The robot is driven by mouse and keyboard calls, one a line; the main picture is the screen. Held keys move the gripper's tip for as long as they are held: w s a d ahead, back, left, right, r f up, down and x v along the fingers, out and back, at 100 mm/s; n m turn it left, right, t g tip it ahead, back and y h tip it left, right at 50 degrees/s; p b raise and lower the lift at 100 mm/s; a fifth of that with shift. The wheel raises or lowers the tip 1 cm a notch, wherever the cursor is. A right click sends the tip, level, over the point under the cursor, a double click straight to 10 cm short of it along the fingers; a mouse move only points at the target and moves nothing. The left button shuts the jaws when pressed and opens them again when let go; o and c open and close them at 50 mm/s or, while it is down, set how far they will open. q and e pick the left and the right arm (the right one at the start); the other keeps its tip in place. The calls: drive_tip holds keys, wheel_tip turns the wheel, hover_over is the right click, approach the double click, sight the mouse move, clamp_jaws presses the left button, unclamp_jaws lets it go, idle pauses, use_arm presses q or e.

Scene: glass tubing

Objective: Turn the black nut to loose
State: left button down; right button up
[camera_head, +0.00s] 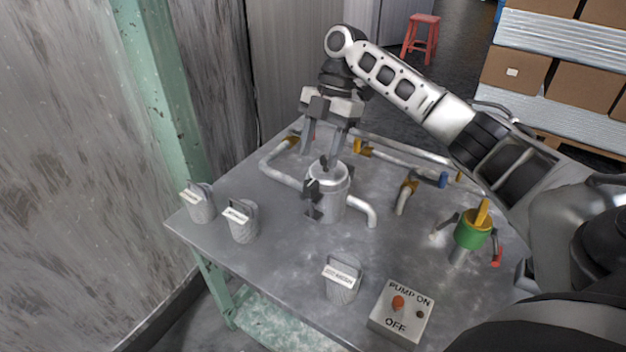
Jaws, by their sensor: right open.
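A silver canister (328,190) stands on the metal table with pipes joined to it. A small black part (314,190) sits on its left front side, and another dark piece shows on its top; I cannot tell for sure which is the black nut. My right gripper (321,146) points down just above the canister, its grey fingers spread apart with nothing seen between them. One finger is close to the canister's top; I cannot tell whether it touches. My left gripper is out of view.
The grey table (285,265) carries pipes with yellow fittings, a green valve (472,232) at right, and a pump switch box (402,311) in front. Labelled containers stand at left (240,222) and front (342,280). A green post (160,90) rises behind the table's left side.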

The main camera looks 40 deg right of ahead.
sight(311, 183)
drive_tip(key=x, duration=0.6)
drive_tip(key=shift+s+f, duration=0.1)
drive_tip(key=shift+f, duration=0.05)
drive_tip(key=shift+c, duration=0.3)
drive_tip(key=c, duration=0.9)
